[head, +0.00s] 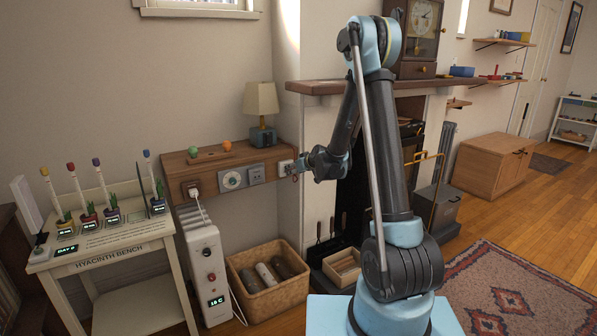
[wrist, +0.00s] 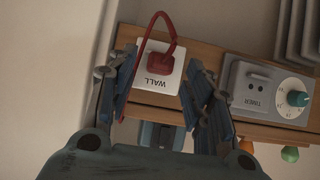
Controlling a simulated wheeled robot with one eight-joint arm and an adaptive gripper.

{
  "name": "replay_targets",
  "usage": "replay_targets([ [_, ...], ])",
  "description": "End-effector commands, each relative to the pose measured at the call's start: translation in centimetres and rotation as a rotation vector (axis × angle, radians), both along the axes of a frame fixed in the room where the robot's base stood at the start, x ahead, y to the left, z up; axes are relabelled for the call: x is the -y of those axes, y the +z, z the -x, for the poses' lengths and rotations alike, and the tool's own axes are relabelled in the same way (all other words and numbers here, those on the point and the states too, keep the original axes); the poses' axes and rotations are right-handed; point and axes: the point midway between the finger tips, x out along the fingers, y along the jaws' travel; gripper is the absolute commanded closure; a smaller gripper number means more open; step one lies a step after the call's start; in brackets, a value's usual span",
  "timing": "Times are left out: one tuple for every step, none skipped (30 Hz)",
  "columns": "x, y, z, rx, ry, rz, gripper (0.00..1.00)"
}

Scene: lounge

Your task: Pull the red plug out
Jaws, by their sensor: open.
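The red plug (wrist: 160,64) sits in a white wall socket plate (wrist: 175,83) labelled WALL, which appears upside down in the wrist view. Its red cord (wrist: 153,25) loops up from the plug and runs down along the left finger. My gripper (wrist: 160,76) is open, with one finger on each side of the plug and gaps to it. In the head view my gripper (head: 303,166) is at the right end of the wooden panel, just right of the white socket plate (head: 286,168). The red plug is mostly hidden there by the gripper.
A grey timer (wrist: 265,90) with a dial is right of the socket in the wrist view. The wooden shelf (head: 216,157) carries a lamp (head: 262,110). A white heater (head: 205,270) and a basket (head: 265,285) stand below. The mantel (head: 330,87) is close to my arm.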

Motion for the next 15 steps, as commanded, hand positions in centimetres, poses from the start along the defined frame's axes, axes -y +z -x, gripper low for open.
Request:
replay_targets([
  [-0.3, -0.3, -0.4, 0.000, 0.001, 0.000, 0.53],
  [-0.4, -0.4, -0.6, 0.000, 0.001, 0.000, 0.53],
  [-0.6, -0.6, -0.8, 0.000, 0.001, 0.000, 0.53],
  [-0.7, -0.8, -1.1, 0.000, 0.001, 0.000, 0.53],
  [-0.9, -0.9, -1.3, 0.000, 0.001, 0.000, 0.53],
  [-1.0, -1.1, -1.5, 0.000, 0.001, 0.001, 0.53],
  [-1.2, -1.2, -1.7, 0.000, 0.001, 0.001, 0.53],
  [-1.3, -1.4, -1.9, 0.000, 0.001, 0.001, 0.53],
  [-1.4, -1.5, -2.1, 0.000, 0.000, 0.000, 0.53],
  [-1.5, -1.7, -2.2, 0.000, 0.000, 0.000, 0.53],
  [-1.6, -1.8, -2.4, 0.000, 0.000, 0.000, 0.53],
  [-1.7, -1.9, -2.5, 0.000, 0.000, 0.000, 0.53],
  [-1.8, -1.9, -2.6, 0.000, 0.000, 0.000, 0.53],
  [-1.8, -2.0, -2.7, 0.000, 0.000, 0.000, 0.53],
  [-1.9, -2.1, -2.8, 0.000, 0.000, 0.000, 0.53],
])
